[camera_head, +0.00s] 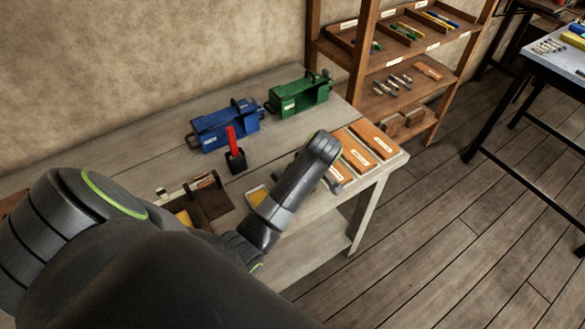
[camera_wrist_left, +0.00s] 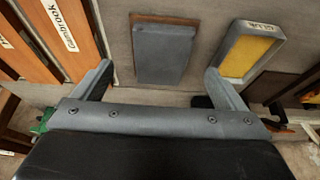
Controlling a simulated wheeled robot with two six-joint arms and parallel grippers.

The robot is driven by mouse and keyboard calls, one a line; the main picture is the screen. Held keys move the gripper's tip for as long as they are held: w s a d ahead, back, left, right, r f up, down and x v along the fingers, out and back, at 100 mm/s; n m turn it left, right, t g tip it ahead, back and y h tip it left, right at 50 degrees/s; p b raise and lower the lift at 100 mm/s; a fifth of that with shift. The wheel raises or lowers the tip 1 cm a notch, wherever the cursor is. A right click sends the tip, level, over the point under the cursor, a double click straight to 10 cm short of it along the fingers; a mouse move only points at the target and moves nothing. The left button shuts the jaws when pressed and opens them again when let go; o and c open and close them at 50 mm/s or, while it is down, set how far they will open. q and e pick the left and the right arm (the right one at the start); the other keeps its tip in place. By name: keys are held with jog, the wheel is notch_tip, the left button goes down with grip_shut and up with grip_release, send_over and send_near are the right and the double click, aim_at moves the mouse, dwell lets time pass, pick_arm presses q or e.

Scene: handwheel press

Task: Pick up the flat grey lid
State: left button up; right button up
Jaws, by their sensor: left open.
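The flat grey lid (camera_wrist_left: 163,55) lies on the table in the left wrist view, a dark grey rectangular slab with a brown strip along its far edge. My left gripper (camera_wrist_left: 158,70) is open, with one finger on each side of the lid in that view. I see no contact, and the height of the fingers above the lid is hard to tell. In the head view my left arm reaches over the table, and I cannot make out the lid there. My right gripper is not in view.
A grey tray with a yellow pad (camera_wrist_left: 246,55) lies right of the lid. Labelled wooden blocks (camera_wrist_left: 62,35) lie to its left. In the head view a blue press (camera_head: 222,128), a green press (camera_head: 300,95) and a black holder with a red piece (camera_head: 236,160) stand behind.

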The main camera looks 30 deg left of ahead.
pick_arm(q)
jog(key=shift+p+x, duration=0.7)
jog(key=shift+x, duration=1.8)
jog(key=shift+s, duration=0.1)
jog(key=c, duration=1.1)
